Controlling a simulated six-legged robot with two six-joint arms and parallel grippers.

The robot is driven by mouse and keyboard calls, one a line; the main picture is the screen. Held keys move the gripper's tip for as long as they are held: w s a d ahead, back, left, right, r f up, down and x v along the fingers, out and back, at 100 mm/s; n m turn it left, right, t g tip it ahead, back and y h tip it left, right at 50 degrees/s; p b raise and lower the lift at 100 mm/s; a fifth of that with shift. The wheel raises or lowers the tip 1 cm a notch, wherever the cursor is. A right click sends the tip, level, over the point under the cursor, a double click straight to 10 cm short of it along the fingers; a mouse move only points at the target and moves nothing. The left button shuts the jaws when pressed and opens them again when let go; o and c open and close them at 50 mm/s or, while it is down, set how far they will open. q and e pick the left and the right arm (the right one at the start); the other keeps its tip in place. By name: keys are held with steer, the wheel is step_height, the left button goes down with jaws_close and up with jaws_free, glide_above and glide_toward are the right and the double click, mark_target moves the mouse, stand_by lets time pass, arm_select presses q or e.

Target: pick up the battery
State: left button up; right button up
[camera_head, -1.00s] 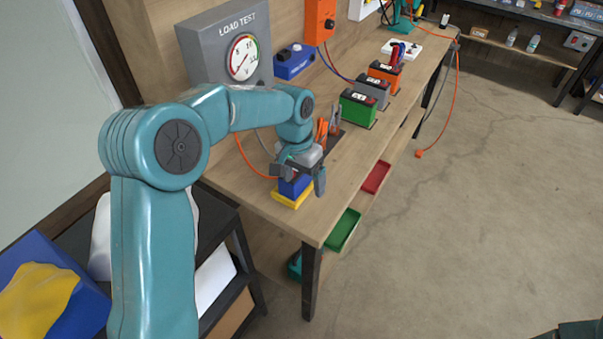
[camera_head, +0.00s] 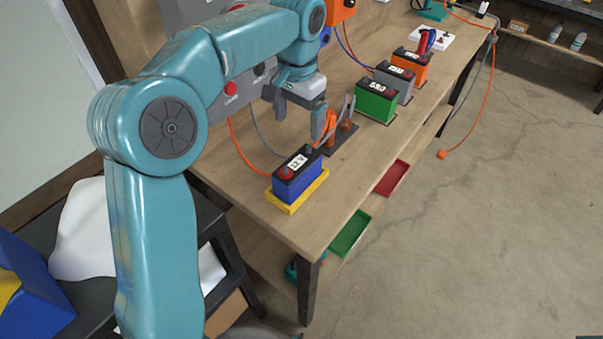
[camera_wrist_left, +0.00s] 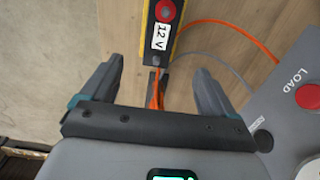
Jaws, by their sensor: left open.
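A blue battery (camera_head: 297,184) with a black top and a "12 V" label stands upright on a yellow base (camera_head: 285,207) near the bench's front corner. My left gripper (camera_head: 299,127) is open and empty, raised above and behind the battery, apart from it. In the left wrist view the battery's black top (camera_wrist_left: 163,32) shows at the upper edge, just beyond and between the open fingers (camera_wrist_left: 157,78). The battery's lower part is hidden there. My right gripper is not in view.
Green (camera_head: 376,103), grey (camera_head: 393,82) and orange (camera_head: 410,68) batteries stand farther along. A load tester (camera_head: 217,111) stands behind my arm. An orange cable (camera_head: 240,152) runs beside the battery.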

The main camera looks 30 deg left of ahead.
mark_target(298, 162)
arm_select(q)
steer(key=f, duration=1)
steer(key=shift+s, duration=0.25)
steer(key=shift+s+d+f, duration=0.1)
steer(key=shift+f, duration=0.05)
step_height(298, 162, down, 5)
steer(key=shift+r, duration=0.1)
steer(key=shift+f, duration=0.2)
steer(key=shift+w+f, duration=0.2)
steer(key=shift+r, duration=0.1)
jaws_close()
steer(key=shift+w+a, duration=0.1)
steer(key=shift+a, duration=0.1)
